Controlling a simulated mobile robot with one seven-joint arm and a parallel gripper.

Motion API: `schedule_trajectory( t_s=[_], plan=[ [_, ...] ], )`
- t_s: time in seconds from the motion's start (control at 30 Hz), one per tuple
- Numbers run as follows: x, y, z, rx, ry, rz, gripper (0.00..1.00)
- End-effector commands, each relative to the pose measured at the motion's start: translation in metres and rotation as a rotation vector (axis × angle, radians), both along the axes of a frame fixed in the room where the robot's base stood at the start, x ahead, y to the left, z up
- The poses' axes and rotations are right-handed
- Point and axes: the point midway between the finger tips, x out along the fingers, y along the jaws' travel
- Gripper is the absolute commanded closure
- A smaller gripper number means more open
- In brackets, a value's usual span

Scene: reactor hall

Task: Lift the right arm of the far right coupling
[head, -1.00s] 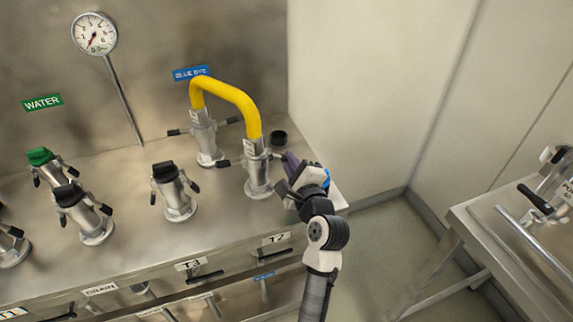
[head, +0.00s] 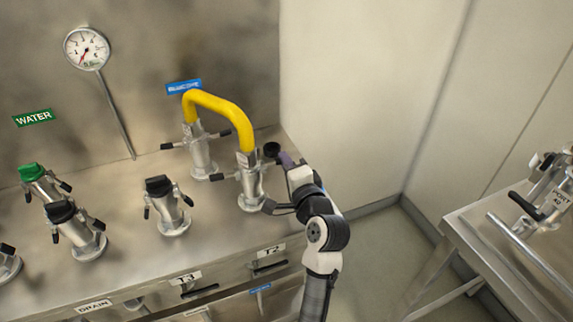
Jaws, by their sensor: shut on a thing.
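The far right coupling (head: 252,188) is an upright metal cylinder with the lower end of a yellow hose (head: 236,115) in its top. Its left arm (head: 221,176) sticks out to the left with a dark grip. Its right arm is mostly hidden by my gripper, so I cannot tell its angle exactly.
A second coupling (head: 201,160) holds the hose's other end, behind and left. A black-capped coupling (head: 168,210) and a green-capped one (head: 42,185) stand further left. A black cap (head: 271,149) sits just behind my fingers. Another steel bench (head: 470,230) is at right.

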Motion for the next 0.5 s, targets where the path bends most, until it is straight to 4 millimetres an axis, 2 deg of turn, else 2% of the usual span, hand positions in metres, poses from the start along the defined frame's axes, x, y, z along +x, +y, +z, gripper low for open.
schedule_trajectory(
  t_s=[0.47,0.5],
  plan=[
    [0.0005,-0.0005,0.0025,-0.014,-0.009,-0.002,1.0],
    [0.0005,-0.0005,0.0025,-0.014,-0.009,-0.002,0.88]
  ],
)
